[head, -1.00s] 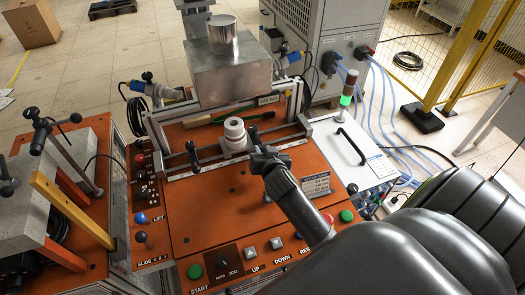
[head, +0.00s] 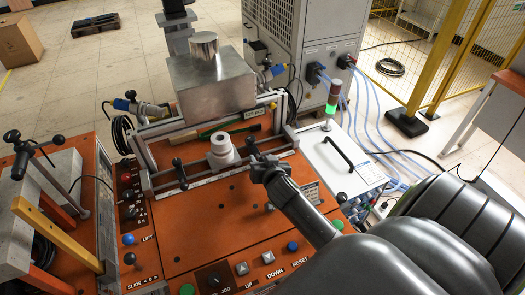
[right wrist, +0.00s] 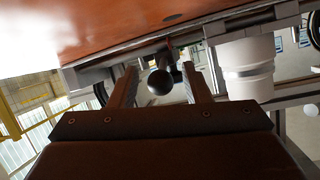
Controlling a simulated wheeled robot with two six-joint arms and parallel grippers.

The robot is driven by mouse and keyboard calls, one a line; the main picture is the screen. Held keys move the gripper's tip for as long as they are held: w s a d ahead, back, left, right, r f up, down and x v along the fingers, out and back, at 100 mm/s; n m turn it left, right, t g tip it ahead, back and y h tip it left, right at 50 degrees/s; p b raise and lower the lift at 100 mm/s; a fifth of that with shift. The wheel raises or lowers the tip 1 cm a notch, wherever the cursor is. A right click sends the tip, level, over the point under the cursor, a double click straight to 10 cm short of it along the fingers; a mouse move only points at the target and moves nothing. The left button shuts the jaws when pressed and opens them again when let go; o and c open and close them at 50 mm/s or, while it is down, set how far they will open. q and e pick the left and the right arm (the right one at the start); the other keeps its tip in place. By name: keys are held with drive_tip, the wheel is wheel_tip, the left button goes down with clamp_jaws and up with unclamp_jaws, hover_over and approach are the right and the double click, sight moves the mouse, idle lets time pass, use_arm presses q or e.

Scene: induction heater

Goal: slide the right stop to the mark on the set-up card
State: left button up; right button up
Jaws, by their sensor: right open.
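The right stop shows in the right wrist view as a black ball knob (right wrist: 160,82) on a short stem. It lies between the two fingers of my right gripper (right wrist: 161,76), with a gap on each side. In the head view this gripper (head: 260,160) is at the front rail, right of the white ringed cylinder (head: 221,148), and hides most of the right stop. The left stop (head: 180,168) stands on the same rail to the left, with a dark knob. A small grey printed card (head: 309,190) lies on the orange top, its print too small to read. My left gripper is not in view.
A metal block (head: 212,85) stands behind the rail frame. The white cylinder (right wrist: 248,68) is close beside my right gripper's finger. A stack light (head: 332,100) and a black handle (head: 340,155) are to the right. The orange top (head: 215,220) in front is mostly clear.

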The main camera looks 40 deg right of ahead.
wheel_tip(320, 180, up, 10)
drive_tip(key=shift+b, duration=0.4)
drive_tip(key=shift+o, duration=0.2)
